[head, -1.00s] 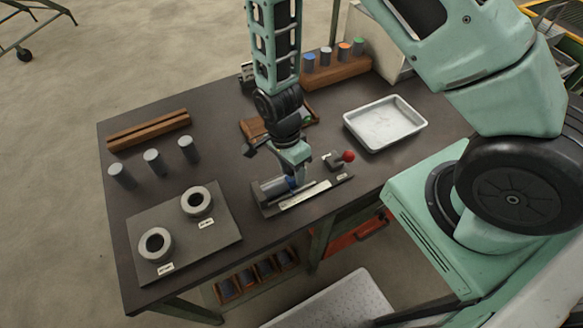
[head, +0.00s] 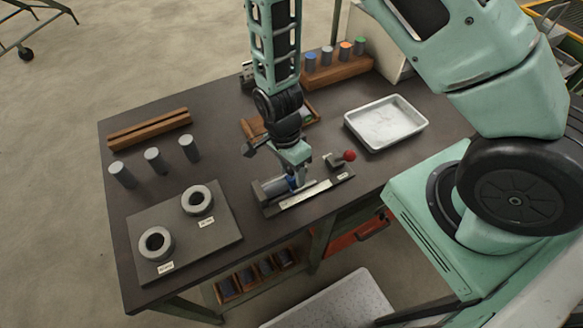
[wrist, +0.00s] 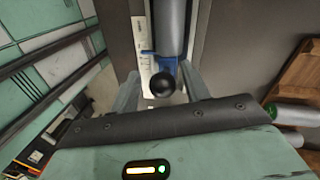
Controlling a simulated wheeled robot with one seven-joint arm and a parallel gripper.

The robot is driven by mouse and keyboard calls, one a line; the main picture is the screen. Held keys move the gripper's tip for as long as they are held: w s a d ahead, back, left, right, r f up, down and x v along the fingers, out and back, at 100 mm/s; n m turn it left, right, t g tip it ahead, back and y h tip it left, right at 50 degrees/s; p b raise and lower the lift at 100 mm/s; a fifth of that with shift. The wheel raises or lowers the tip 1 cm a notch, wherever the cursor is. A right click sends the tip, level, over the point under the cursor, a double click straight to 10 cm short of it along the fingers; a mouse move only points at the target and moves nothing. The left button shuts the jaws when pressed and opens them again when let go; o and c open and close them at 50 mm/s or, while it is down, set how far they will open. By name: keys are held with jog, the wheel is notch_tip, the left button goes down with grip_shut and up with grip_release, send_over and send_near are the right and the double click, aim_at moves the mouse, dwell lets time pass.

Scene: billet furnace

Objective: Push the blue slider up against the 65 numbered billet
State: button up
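The grey billet (head: 272,188) lies on its side in the measuring fixture (head: 316,196) at the front of the bench; I cannot read its number. The blue slider (head: 292,182) is at its right end. In the wrist view the slider (wrist: 165,66) sits at the near end of the billet (wrist: 170,25), touching or nearly so, with a black ball knob (wrist: 162,85) on it. My gripper (head: 297,177) is over the slider. In the wrist view the fingers of my gripper (wrist: 162,88) stand apart on either side of the knob, with gaps visible.
A red-knobbed part (head: 347,156) is at the fixture's right end. A white tray (head: 385,125) lies behind it. A plate (head: 225,238) with two rings and several standing billets (head: 153,160) are to the left. A wooden rack (head: 335,72) holds colour-topped billets at the back.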

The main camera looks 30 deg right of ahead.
jog(key=shift+w, duration=0.1)
jog(key=shift+w+r, duration=0.15)
jog(key=shift+r, duration=0.25)
jog(key=b+v, duration=0.2)
jog(key=v, duration=1.4)
jog(key=shift+r, duration=0.35)
